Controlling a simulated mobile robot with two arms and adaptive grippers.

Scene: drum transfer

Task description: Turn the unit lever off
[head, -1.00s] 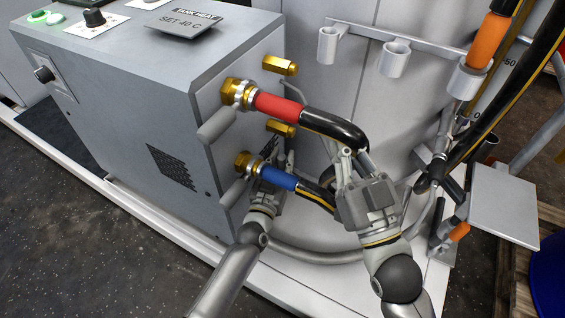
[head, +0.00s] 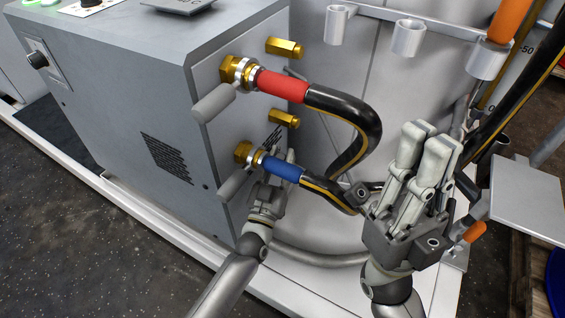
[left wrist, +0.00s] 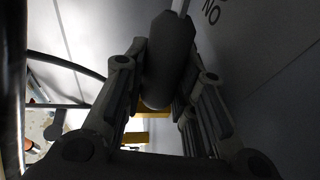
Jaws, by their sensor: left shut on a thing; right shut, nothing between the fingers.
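My left gripper (head: 276,188) reaches up at the right of the grey unit (head: 120,85), partly hidden behind the blue-collared hose. In the left wrist view its fingers (left wrist: 165,88) are shut on a dark rounded grip (left wrist: 168,55), which I take for the unit lever. The grip stands upright between both fingers, in front of a pale panel with the letters "NO". In the head view the lever is hidden by the gripper and hose. My right gripper (head: 432,145) is shut and empty, fingers up, apart from the hoses.
A red-collared hose (head: 283,87) and a blue-collared hose (head: 283,170) run from brass couplings on the unit and curve between my grippers. Two stubby grey handles (head: 213,104) stick out nearby. Metal cups (head: 408,38) hang on a rail behind. A flat plate (head: 528,200) is at right.

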